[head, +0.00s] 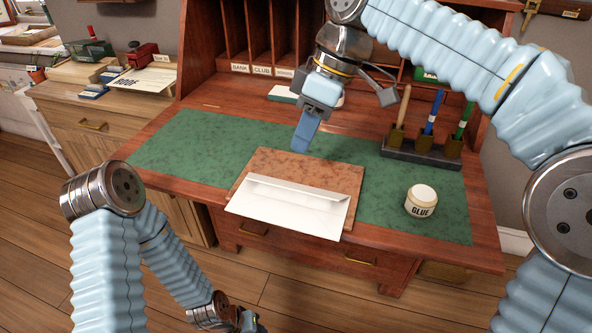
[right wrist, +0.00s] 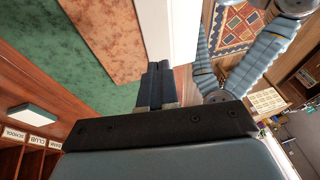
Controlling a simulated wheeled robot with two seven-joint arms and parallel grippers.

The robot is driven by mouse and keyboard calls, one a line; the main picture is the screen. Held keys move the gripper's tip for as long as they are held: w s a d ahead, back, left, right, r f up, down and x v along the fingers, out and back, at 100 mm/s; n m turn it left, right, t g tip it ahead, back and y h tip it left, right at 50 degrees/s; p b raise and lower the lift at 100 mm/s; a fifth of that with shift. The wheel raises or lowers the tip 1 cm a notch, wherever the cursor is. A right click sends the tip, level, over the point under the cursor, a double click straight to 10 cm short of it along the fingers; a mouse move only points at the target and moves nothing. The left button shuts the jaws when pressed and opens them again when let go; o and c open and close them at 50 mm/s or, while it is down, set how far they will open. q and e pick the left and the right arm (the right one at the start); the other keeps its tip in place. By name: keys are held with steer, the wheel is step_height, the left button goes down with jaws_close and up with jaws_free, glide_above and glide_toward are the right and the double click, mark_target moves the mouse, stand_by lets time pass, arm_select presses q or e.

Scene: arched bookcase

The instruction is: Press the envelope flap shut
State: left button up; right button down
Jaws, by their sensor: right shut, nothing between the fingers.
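A white envelope (head: 288,209) lies on a brown board (head: 338,174), its front edge near the desk's front edge. Its flap (head: 296,188) shows as a narrow shaded strip along the far edge; I cannot tell how flat it lies. My right gripper (head: 303,141) is shut and empty, pointing down above the board's far edge, apart from the envelope. In the right wrist view its fingers (right wrist: 156,84) are together, with the white envelope (right wrist: 184,30) and the board (right wrist: 104,38) beyond. My left gripper (head: 248,320) is low at the bottom edge, mostly cut off.
A glue jar (head: 421,202) stands right of the board on the green desk mat (head: 190,140). A dark holder (head: 420,156) with several upright tools stands behind it. Labelled bookcase slots (head: 262,45) rise at the back. The mat's left part is clear.

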mark_target(287, 187)
steer(key=x, duration=0.2)
steer(key=s+x, duration=0.1)
steer(key=x, duration=0.1)
steer(key=shift+d+f+b, duration=0.1)
steer(key=shift+f+b, duration=0.2)
steer(key=shift+b, duration=0.05)
steer(key=shift+s+f, duration=0.45)
steer(key=shift+f, duration=0.15)
